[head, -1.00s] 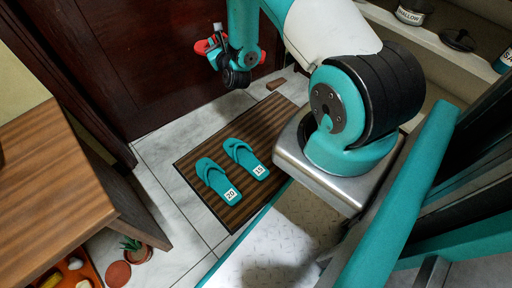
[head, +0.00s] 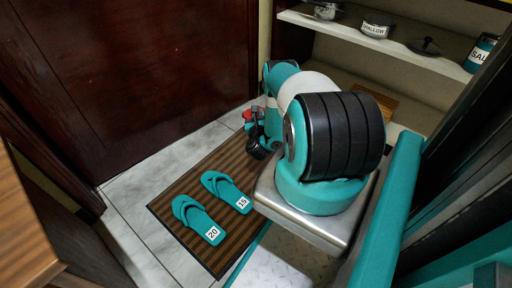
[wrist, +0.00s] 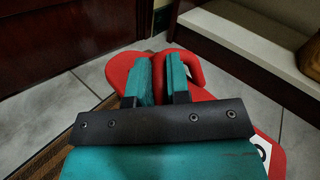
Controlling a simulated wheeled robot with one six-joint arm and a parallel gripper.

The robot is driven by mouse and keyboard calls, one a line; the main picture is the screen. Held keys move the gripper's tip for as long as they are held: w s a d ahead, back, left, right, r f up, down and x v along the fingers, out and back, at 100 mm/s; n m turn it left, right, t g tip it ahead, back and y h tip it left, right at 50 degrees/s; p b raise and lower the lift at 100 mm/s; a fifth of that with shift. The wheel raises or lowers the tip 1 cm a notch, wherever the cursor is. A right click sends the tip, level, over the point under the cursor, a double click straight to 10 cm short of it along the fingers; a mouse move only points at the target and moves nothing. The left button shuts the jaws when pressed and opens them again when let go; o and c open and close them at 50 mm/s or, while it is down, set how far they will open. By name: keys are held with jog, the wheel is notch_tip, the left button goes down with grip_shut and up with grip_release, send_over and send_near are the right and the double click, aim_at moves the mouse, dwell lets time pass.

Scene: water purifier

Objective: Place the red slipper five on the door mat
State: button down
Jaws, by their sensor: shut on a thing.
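A brown striped door mat (head: 226,160) lies on the tiled floor. Two teal slippers lie side by side on it: one labelled 20 (head: 198,219) and one labelled 15 (head: 226,191). My gripper (wrist: 163,78) is shut on the red slipper (wrist: 122,72), with its fingers at the strap. The slipper's white label shows only partly in the wrist view, so its number cannot be read. In the head view, the red slipper (head: 247,115) shows as small patches near the mat's far end, mostly hidden by my arm. Its height above the floor is unclear.
A dark wooden door (head: 140,80) stands behind the mat. A shelf (head: 400,48) with labelled containers is at the upper right. A wooden table (head: 25,235) is at the left edge. The mat's far part looks bare.

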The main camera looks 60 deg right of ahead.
notch_tip(320, 180, down, 11)
jog(key=b, duration=0.8)
jog(key=shift+f+b, duration=0.2)
jog(key=shift+b, duration=0.1)
jog(key=shift+r, duration=0.15)
jog(key=c, duration=1.1)
grip_release()
